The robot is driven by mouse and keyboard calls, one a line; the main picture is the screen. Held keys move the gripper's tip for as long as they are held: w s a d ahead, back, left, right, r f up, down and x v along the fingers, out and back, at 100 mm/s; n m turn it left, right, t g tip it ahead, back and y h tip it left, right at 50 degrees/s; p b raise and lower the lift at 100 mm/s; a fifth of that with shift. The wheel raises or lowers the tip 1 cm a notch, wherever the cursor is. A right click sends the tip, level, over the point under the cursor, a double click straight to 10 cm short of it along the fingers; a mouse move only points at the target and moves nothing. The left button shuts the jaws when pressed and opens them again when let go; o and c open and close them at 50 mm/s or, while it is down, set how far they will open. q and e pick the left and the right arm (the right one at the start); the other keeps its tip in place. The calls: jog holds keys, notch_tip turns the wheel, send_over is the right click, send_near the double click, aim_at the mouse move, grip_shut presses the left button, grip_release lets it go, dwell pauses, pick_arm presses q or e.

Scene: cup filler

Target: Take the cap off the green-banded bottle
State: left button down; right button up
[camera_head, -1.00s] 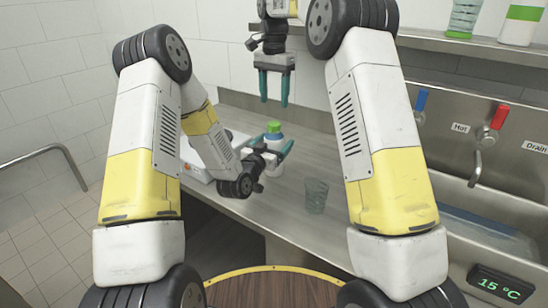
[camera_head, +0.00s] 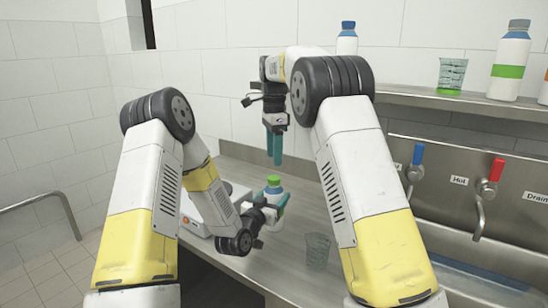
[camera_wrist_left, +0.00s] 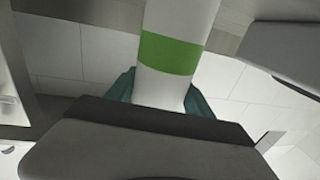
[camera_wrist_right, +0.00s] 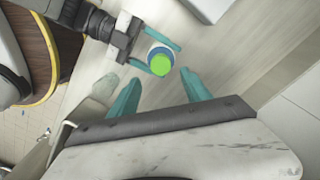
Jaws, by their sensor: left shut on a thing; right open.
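The green-banded bottle (camera_head: 275,198) is white with a blue neck ring and a green cap (camera_head: 273,181) on top. It stands upright, and its green band (camera_wrist_left: 170,52) shows in the left wrist view. My left gripper (camera_head: 279,210) is shut around the bottle's body from the side. My right gripper (camera_head: 274,158) is open and empty, pointing down, with its fingertips a little above the cap. In the right wrist view the cap (camera_wrist_right: 161,66) appears just beyond and between the open fingertips (camera_wrist_right: 160,83).
A clear cup (camera_head: 317,251) stands on the counter to the right. A white box-like device (camera_head: 195,215) is behind my left arm.

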aim_at(274, 178)
jog(key=m, duration=0.4)
jog(key=shift+r+m, duration=0.15)
jog(key=shift+m, duration=0.45)
jog(key=shift+f, duration=0.2)
notch_tip(274, 178, down, 8)
jog(key=shift+r, duration=0.25)
jog(key=shift+c, duration=0.5)
